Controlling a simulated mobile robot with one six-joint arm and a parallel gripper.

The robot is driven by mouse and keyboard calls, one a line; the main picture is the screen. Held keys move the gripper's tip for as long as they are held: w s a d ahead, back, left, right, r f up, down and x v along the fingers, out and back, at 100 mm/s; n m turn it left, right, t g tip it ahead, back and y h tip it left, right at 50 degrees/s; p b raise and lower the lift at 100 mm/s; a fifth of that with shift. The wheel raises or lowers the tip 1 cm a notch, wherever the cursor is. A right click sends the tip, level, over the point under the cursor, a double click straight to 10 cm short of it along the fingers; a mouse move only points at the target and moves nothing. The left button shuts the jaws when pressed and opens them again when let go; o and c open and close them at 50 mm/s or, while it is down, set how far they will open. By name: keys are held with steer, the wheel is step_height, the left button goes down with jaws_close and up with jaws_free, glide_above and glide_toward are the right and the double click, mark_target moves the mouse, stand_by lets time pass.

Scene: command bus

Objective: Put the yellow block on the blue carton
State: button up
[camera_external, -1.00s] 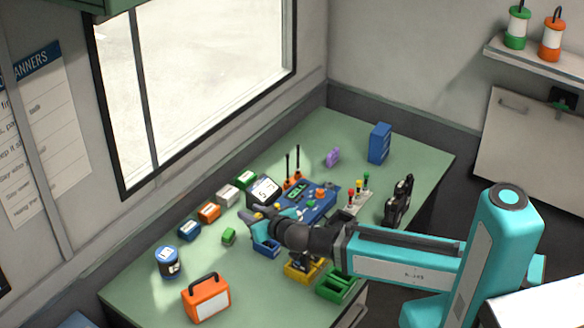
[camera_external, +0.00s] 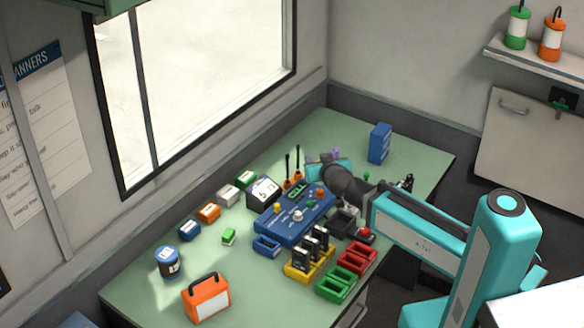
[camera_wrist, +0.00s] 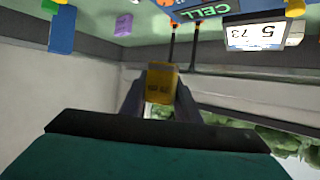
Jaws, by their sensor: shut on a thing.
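The yellow block (camera_wrist: 160,82) is between the two dark fingers of my gripper (camera_wrist: 158,97) in the wrist view, and the gripper is shut on it. In the external view my gripper (camera_external: 322,172) is over the back part of the bench, above the blue control panel (camera_external: 291,222); the block is hidden there. The blue carton (camera_external: 379,143) stands upright at the back right of the bench, to the right of my gripper and apart from it. A blue upright shape, likely the carton, shows in the wrist view (camera_wrist: 62,32) at the upper left.
A small purple thing (camera_external: 336,154) is close behind my gripper. Two dark antennas (camera_external: 298,160) and a display (camera_external: 263,190) stand to its left. Yellow (camera_external: 303,270), green (camera_external: 335,285) and red (camera_external: 358,259) trays are nearer the front. The bench around the carton looks clear.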

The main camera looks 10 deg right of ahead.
steer(key=w+d+r+m+h, duration=0.1)
steer(key=w+d, duration=0.1)
steer(key=d, duration=0.5)
steer(key=w+d+r+m+h, duration=0.1)
steer(key=w+d, duration=0.2)
steer(key=d, duration=0.4)
steer(key=shift+d+h+b, duration=0.25)
steer(key=shift+h+b, duration=0.05)
steer(key=shift+h, duration=0.1)
steer(key=d+m+h, duration=0.1)
steer(key=d, duration=0.3)
steer(key=w+d, duration=0.1)
steer(key=d, duration=0.4)
steer(key=d+r+m+h, duration=0.1)
steer(key=d, duration=0.4)
steer(key=shift+w+d+r+m+g+h+b, duration=0.1)
steer(key=shift+w+d+m+g+h+b, duration=0.2)
steer(key=shift+g, duration=0.1)
steer(key=shift+w, duration=0.15)
steer(key=p, duration=0.6)
glide_above(382, 125)
steer(key=shift+d+f, duration=0.1)
steer(key=shift+f, duration=0.6)
steer(key=shift+w, duration=0.1)
steer(key=shift+w+p, duration=0.4)
steer(key=shift+w, duration=0.05)
steer(key=shift+f, duration=0.35)
jaws_close()
steer(key=shift+f+p, duration=0.8)
steer(key=shift+f, duration=0.65)
